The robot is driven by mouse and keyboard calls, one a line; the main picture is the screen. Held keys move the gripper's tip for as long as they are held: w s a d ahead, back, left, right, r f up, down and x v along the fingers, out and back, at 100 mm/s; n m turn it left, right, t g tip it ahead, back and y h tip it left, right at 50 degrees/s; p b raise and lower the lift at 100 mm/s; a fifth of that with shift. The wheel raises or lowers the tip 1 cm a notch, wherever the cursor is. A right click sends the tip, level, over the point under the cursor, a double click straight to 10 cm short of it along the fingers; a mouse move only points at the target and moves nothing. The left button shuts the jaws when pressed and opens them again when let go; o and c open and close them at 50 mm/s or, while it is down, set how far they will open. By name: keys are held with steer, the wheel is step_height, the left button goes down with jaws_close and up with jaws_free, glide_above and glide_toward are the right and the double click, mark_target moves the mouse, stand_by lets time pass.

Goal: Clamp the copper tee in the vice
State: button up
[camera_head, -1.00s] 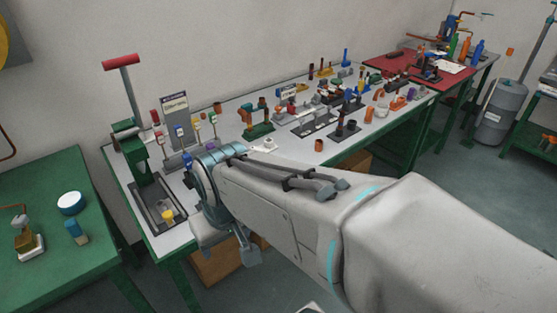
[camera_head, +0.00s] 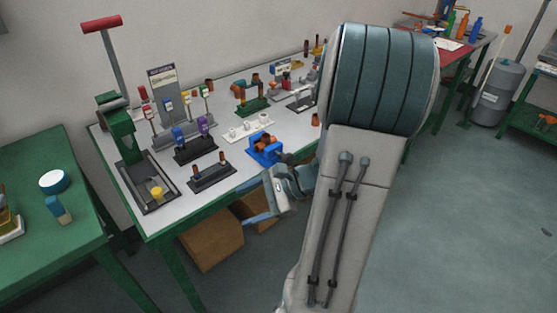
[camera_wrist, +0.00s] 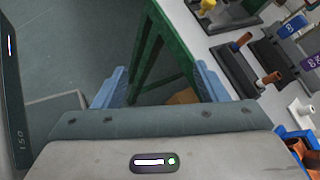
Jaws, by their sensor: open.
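A small blue vice (camera_head: 256,152) stands near the front edge of the grey-topped bench. An orange-brown copper piece (camera_head: 266,141), which looks like the tee, is at its jaws; I cannot tell whether the jaws grip it. The vice also shows, cut off, at the right edge of the wrist view (camera_wrist: 289,140), with copper-coloured parts at it. My gripper (camera_wrist: 161,72) is open and empty, its two blue fingers wide apart over the floor and the green bench leg. In the head view my gripper (camera_head: 262,203) is just in front of the bench edge, beside and below the vice.
A dark stand with copper pegs (camera_head: 211,178), a white fitting rack (camera_head: 248,128) and a blue and purple tagged stand (camera_head: 195,150) are close to the vice. A green press with a red handle (camera_head: 120,130) stands left. Cardboard boxes (camera_head: 212,245) lie under the bench.

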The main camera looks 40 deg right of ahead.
steer(key=d+f+m+t+h+b, duration=0.2)
steer(key=d+f+m+t, duration=0.1)
steer(key=d+m+t, duration=0.65)
steer(key=m+t+h+b, duration=0.1)
steer(key=m+t+h, duration=0.1)
steer(key=m+h, duration=0.45)
glide_toward(290, 162)
steer(key=shift+n, duration=0.4)
steer(key=w, duration=1)
steer(key=shift+w+a+r, duration=0.15)
steer(key=shift+w+a, duration=0.2)
steer(key=shift+w, duration=0.05)
steer(key=c, duration=1)
